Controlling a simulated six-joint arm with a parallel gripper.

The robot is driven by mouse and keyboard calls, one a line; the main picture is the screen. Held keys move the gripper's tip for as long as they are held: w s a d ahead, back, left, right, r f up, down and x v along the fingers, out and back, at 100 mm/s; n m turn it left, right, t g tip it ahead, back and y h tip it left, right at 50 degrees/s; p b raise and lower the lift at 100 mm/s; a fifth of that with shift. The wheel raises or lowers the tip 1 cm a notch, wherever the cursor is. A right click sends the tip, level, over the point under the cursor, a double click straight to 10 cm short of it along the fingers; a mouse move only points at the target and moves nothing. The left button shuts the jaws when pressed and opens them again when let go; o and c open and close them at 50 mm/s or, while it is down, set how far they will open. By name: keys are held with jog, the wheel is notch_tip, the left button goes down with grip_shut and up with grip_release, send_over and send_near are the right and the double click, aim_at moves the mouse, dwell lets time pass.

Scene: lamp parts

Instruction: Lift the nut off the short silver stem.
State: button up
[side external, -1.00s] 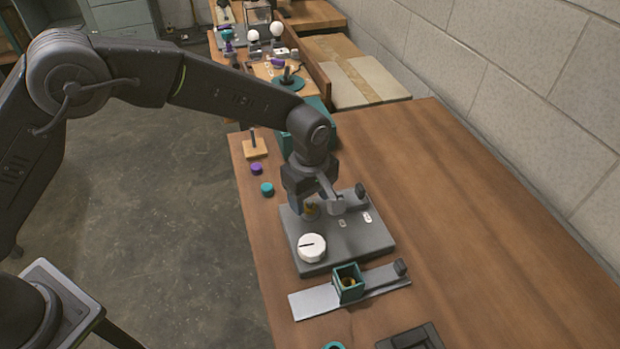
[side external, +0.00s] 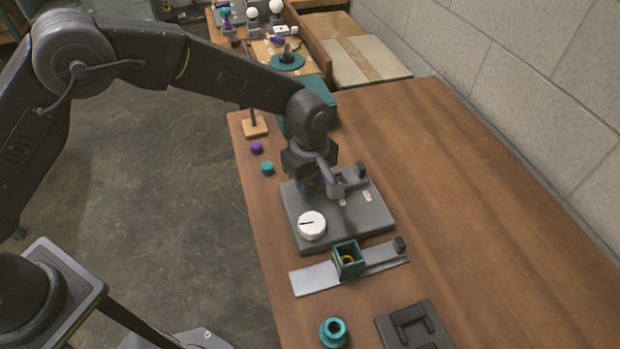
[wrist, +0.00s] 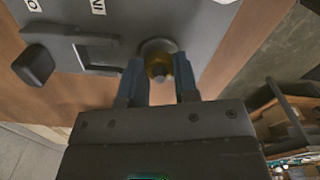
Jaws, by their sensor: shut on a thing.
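My gripper (wrist: 159,82) has its two blue fingers on either side of the short silver stem (wrist: 158,69) in the wrist view. It is shut on the brass-yellow nut (wrist: 180,66), which sits around the stem between the fingers. The stem stands on the grey plate (side external: 365,221). In the side view, my gripper (side external: 310,189) is low over the far left part of this plate. The nut is mostly hidden there by the fingers. I cannot tell whether it is clear of the stem's base.
A white round dial (side external: 312,226) sits on the plate's near left. A teal open box (side external: 348,260) stands on a grey strip in front. A teal ring part (side external: 333,333) and a dark tray (side external: 414,327) are nearer. The table's right side is clear.

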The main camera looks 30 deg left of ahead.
jog(key=shift+o, duration=1.4)
grip_shut()
jog(key=shift+r, duration=0.9)
jog(key=shift+r, duration=1.45)
jog(key=shift+r, duration=0.1)
jog(key=shift+r, duration=1.9)
